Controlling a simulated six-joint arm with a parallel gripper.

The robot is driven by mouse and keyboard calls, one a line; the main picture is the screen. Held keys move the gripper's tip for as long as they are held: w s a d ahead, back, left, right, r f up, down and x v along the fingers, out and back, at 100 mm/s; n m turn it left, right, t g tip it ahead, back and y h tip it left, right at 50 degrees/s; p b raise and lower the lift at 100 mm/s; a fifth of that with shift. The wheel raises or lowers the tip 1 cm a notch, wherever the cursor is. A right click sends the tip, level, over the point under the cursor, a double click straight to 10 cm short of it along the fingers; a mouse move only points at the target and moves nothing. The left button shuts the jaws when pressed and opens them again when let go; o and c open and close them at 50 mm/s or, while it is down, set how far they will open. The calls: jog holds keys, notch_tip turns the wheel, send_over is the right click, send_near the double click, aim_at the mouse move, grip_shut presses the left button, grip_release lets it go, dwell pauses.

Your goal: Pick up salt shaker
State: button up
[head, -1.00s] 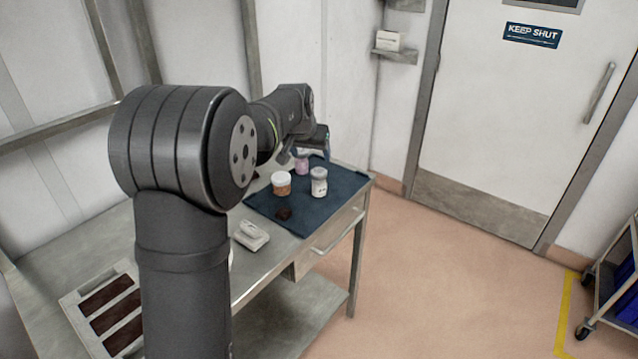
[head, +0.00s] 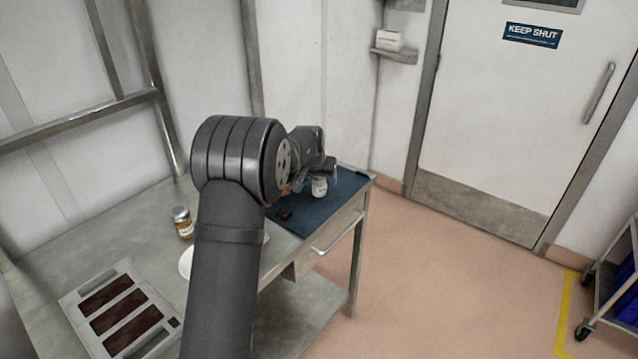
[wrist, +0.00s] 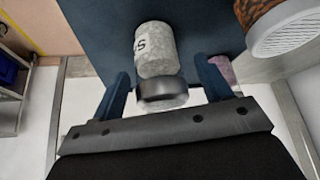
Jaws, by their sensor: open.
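The salt shaker, a clear jar with whitish contents, a partly visible dark-lettered label and a grey metal cap, stands on the dark blue mat (head: 310,215). In the head view, the shaker (head: 319,188) shows just below my gripper (head: 328,176). In the wrist view, the shaker (wrist: 158,55) lies between the two blue fingers of my gripper (wrist: 165,82), its cap toward the palm. The fingers are apart, with a visible gap on each side of it.
A jar with brown contents and a white perforated lid (wrist: 284,28) is close to the right finger. A pinkish item (wrist: 222,68) is partly hidden behind that finger. A dark brown piece (head: 284,213) lies on the mat. A jar (head: 182,222) and a moulded tray (head: 160,345) are further left.

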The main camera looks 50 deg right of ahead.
jog(key=shift+x, duration=0.85)
jog(key=c, duration=1.1)
jog(key=shift+r, duration=0.1)
